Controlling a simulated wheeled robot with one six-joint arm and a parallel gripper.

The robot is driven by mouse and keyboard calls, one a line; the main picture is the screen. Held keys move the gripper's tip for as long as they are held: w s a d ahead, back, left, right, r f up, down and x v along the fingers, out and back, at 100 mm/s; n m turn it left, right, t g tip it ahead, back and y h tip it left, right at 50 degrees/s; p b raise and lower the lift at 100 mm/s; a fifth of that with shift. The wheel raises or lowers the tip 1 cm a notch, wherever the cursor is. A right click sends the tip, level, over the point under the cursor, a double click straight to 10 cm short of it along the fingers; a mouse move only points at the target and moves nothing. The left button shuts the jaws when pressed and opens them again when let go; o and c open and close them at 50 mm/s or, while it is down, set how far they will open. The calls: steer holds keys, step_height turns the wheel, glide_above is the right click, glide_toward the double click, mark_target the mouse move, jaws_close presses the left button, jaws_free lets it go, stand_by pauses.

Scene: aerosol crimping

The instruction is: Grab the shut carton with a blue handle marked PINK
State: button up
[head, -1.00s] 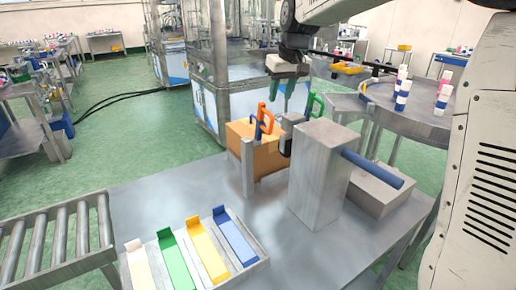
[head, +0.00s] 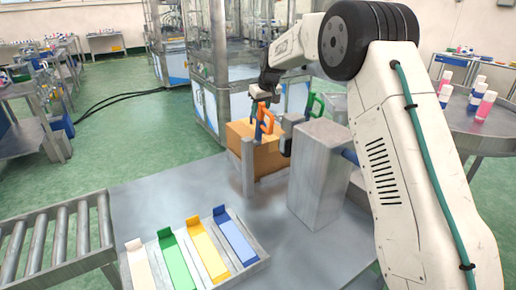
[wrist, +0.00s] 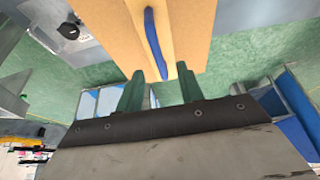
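A shut brown carton (head: 270,158) stands on the far part of the metal table in the head view. It fills the top of the wrist view (wrist: 195,40), with a blue handle (wrist: 153,40) along its top. I see no PINK lettering on the faces in view. My gripper (wrist: 160,70) is open, its two green fingers apart and empty. The near end of the blue handle shows between and just past the fingertips. In the head view the fingers are partly hidden above the carton, behind an orange handle (head: 266,118).
A grey metal post (head: 248,168) and a tall metal block (head: 318,170) stand in front of and right of the carton. A green handle (head: 315,104) rises behind the block. A tray of coloured strips (head: 262,262) and a roller conveyor (head: 62,248) lie nearer.

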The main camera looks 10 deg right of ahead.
steer(key=x, duration=0.3)
steer(key=shift+f, duration=0.1)
jaws_close()
steer(key=shift+d, duration=0.1)
stand_by(1.1)
steer(key=shift+w+r, duration=0.1)
steer(key=shift+r, duration=0.15)
